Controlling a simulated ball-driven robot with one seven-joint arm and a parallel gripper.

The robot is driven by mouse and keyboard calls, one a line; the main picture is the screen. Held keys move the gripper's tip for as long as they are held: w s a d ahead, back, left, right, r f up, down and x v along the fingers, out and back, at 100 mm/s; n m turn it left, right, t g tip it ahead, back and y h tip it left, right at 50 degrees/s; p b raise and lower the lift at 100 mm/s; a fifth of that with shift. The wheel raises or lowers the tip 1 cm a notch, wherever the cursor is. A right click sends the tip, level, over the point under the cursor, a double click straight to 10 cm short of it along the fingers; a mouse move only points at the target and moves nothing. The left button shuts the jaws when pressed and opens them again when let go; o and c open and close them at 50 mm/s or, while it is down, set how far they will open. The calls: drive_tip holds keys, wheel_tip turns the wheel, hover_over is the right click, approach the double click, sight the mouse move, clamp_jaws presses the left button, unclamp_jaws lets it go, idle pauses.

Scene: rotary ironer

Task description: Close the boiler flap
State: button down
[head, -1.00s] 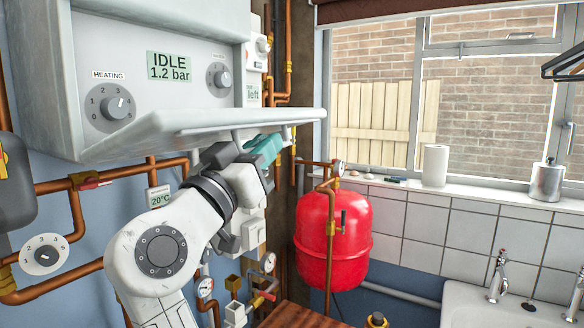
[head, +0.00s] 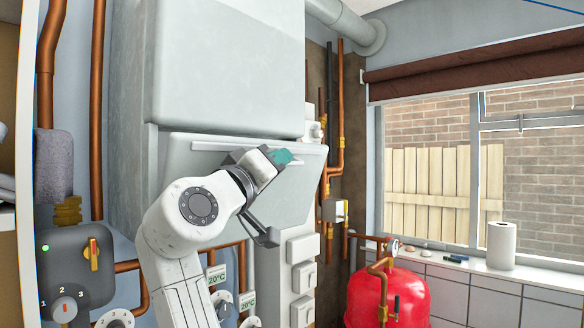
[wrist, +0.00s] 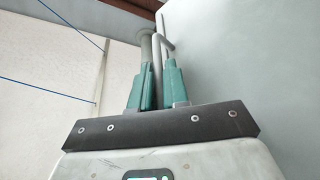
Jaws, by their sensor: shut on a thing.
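The boiler flap (head: 240,192) is a pale grey panel on the lower front of the boiler (head: 222,60). It stands raised in front of the control panel and hides its dials and display. Its upper edge appears to stand out a little from the boiler's body. A bar handle (head: 212,147) runs along the flap's upper part. My gripper (head: 281,156), with teal fingers, is at the handle's right end. In the wrist view my gripper (wrist: 155,78) is shut on the grey handle bar (wrist: 158,60), beside a broad pale surface.
Copper pipes (head: 98,60) run left of the boiler and more stand to its right. Grey valve boxes (head: 75,265) are at lower left. A red tank (head: 360,298) stands at lower right, below the window. A paper roll (head: 501,245) is on the sill.

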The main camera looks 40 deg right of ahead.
sight(218, 160)
drive_tip(key=w+n, duration=0.1)
drive_tip(key=w+r+n+y, duration=0.1)
drive_tip(key=w, duration=0.1)
drive_tip(key=w+r+n+t+p, duration=0.1)
drive_tip(key=n, duration=0.1)
drive_tip(key=shift+w+a+r, duration=0.1)
drive_tip(key=shift+w+r, duration=0.05)
drive_tip(key=shift+w, duration=0.25)
drive_tip(key=shift+w+r+n+y, duration=0.15)
drive_tip(key=shift+w+n+y, duration=0.25)
drive_tip(key=shift+w+n, duration=0.25)
drive_tip(key=shift+w+t, duration=0.1)
drive_tip(key=shift+t, duration=0.2)
drive_tip(key=c, duration=1.2)
unclamp_jaws()
drive_tip(key=shift+a+f+b, duration=0.35)
drive_tip(key=shift+a+b, duration=0.05)
drive_tip(key=shift+a, duration=0.15)
drive_tip(key=b+v, duration=0.1)
drive_tip(key=v, duration=0.2)
drive_tip(key=b+v, duration=0.1)
drive_tip(key=v, duration=0.1)
drive_tip(key=b+v, duration=0.1)
drive_tip(key=v, duration=0.2)
drive_tip(key=shift+s+a+r, duration=0.2)
drive_tip(key=shift+s+a, duration=0.4)
drive_tip(key=shift+a, duration=0.2)
